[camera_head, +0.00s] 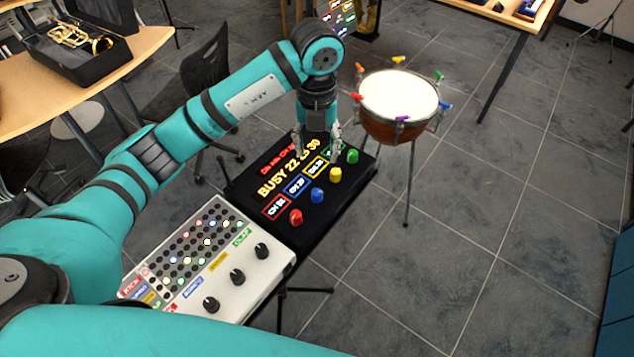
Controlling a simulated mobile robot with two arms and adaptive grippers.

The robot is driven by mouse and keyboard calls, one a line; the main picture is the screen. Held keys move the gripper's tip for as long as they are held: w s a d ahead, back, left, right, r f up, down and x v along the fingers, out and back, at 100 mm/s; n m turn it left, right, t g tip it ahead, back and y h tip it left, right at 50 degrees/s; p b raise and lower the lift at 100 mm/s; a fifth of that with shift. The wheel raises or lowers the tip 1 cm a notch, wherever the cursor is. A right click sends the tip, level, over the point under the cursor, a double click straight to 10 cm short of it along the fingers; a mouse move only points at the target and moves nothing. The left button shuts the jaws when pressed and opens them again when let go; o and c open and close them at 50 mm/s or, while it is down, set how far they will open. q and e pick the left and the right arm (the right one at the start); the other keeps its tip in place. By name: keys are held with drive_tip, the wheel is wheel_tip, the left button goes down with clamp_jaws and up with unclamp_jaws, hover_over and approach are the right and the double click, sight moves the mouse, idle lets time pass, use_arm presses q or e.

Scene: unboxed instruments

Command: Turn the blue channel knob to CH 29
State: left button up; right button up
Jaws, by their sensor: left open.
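A black panel (325,222) carries a red knob (296,217), a blue knob (317,196), a yellow knob (335,175) and a green knob (351,157) in a row. Beside each knob is a colour-framed channel label; the blue label (297,186) is too small to read surely. Orange text on the panel reads "BUSY" with several numbers, partly covered. My left gripper (317,155) points down over the far part of the panel, open and empty. It is behind the blue knob in the picture, apart from it, and hides part of the text. My right gripper is out of view.
A white mixer box (262,285) with black knobs and lit buttons adjoins the panel's near side. A drum (398,95) with coloured pegs stands just behind right. A trumpet case (85,60) lies on a wooden table at far left. Floor on the right is clear.

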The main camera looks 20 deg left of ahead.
sight(317, 191)
use_arm(q)
wheel_tip(317, 191, down, 12)
drive_tip(key=p, duration=0.3)
drive_tip(key=shift+s+f, duration=0.1)
drive_tip(key=shift+f, duration=0.15)
wheel_tip(317, 191, down, 2)
drive_tip(key=shift+f, duration=0.45)
clamp_jaws()
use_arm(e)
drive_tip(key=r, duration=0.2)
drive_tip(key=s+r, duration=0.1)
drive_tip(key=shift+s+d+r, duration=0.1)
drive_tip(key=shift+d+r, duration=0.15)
